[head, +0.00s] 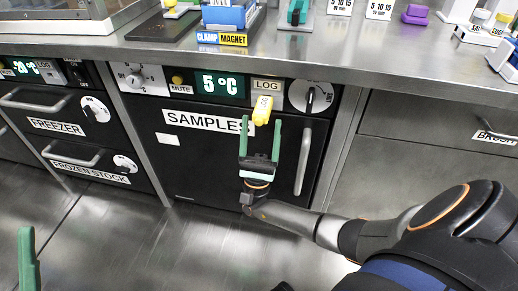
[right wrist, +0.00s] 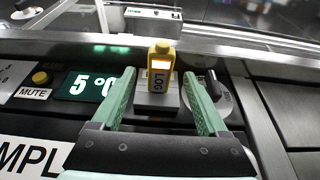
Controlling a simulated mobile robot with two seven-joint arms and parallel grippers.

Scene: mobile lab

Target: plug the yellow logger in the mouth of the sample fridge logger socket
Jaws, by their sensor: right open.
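The yellow logger (head: 263,110) sticks out from the sample fridge panel at the logger socket (head: 267,88), just under the LOG plate. In the right wrist view the logger (right wrist: 160,68) shows its LOG lettering and a bright window, in front of the grey socket block (right wrist: 150,101). How deep it sits in the mouth is hidden. My right gripper (head: 261,122) is open, its green fingers pointing at the panel, one on each side of the logger's line and apart from it. One green finger of my left gripper (head: 28,258) shows at the lower left edge.
A knob (head: 311,97) sits right of the socket and the 5 °C display (head: 219,85) left of it. The fridge door handle (head: 303,160) stands out at right. The steel counter (head: 330,50) overhangs above, with a blue clamp magnet tray (head: 229,17) on it.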

